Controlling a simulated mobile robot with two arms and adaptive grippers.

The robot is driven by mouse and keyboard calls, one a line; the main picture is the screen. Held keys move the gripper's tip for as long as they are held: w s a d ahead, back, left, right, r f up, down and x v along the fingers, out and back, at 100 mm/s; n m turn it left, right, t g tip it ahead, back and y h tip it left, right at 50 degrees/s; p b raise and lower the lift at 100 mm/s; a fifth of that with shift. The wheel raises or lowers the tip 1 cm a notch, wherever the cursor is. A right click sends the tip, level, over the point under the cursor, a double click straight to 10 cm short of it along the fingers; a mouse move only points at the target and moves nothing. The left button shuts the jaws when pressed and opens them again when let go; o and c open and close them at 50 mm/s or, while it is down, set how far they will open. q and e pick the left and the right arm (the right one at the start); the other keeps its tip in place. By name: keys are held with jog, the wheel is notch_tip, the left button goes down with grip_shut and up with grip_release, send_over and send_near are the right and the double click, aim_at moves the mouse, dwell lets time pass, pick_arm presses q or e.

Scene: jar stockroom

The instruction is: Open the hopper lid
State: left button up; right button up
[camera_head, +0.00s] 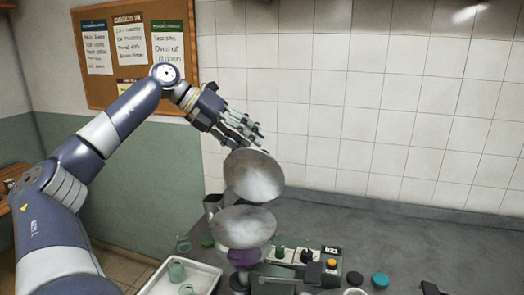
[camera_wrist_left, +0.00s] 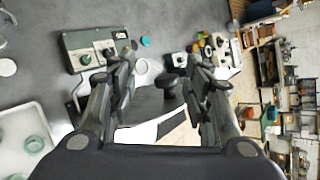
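The hopper lid (camera_head: 253,176) is a round grey metal disc. In the head view it stands tilted up, clear of the hopper bowl (camera_head: 243,227) below it, so the hopper is open. The bowl sits above a purple part (camera_head: 244,257) beside a control box (camera_head: 297,262) with green knobs. The control box also shows in the left wrist view (camera_wrist_left: 90,47). My left gripper (camera_head: 250,133) is just above the lid's upper edge; its fingers are apart with nothing held between them in the wrist view (camera_wrist_left: 163,78). I cannot make out the lid there.
A white tray (camera_head: 205,277) with green jars (camera_head: 177,270) is at the front left. A teal lid (camera_head: 380,280) and a dark lid (camera_head: 354,278) lie right of the box. The grey counter (camera_head: 430,240) is mostly clear at right.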

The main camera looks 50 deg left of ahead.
pick_arm(q)
jog(key=v, duration=0.5)
jog(key=shift+s+a+r, duration=0.15)
dwell(0.4)
